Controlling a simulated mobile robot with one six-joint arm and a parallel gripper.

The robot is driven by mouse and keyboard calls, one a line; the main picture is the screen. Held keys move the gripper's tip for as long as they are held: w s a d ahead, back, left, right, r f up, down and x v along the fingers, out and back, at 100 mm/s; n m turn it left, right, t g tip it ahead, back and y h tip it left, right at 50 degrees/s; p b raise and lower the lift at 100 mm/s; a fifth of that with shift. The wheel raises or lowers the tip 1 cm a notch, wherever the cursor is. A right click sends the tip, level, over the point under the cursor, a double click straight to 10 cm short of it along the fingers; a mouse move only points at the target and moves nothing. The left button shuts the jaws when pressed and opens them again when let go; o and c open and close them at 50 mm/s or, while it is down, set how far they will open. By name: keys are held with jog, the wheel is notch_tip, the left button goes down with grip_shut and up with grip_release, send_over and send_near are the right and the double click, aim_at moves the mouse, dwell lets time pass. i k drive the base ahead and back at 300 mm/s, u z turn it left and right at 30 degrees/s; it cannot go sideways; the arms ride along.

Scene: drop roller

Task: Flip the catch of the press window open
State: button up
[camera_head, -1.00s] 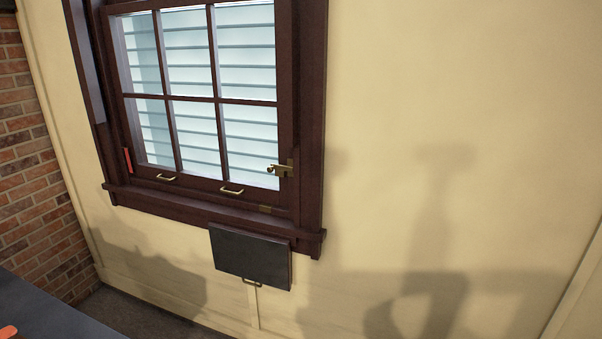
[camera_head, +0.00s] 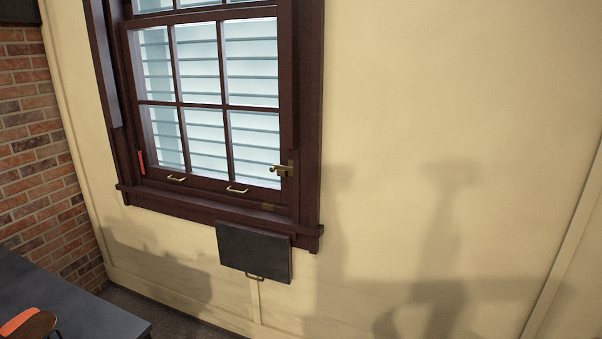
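The window (camera_head: 206,182) has a dark brown wooden frame and several panes, with pale slats behind the glass. A brass catch (camera_head: 281,170) sits at the lower right of the sash, with its short lever pointing left. Two brass pull handles are on the bottom rail, a left one (camera_head: 176,180) and a right one (camera_head: 237,190). A red strip (camera_head: 141,162) is at the lower left of the sash. My gripper is not in view, and nothing touches the catch.
A dark flat panel (camera_head: 254,254) with a small handle hangs below the sill. A dark tabletop (camera_head: 75,302) with an orange and brown object (camera_head: 28,324) is at lower left. A brick wall (camera_head: 35,150) stands at left. The wall to the right is bare, with shadows.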

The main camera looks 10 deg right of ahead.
aim_at(272, 168)
jog(key=z, duration=0.05)
jog(key=k, duration=0.3)
jog(key=u, duration=0.2)
jog(key=i, duration=0.95)
jog(key=z, duration=1)
jog(key=k, duration=0.15)
jog(key=u, duration=2.7)
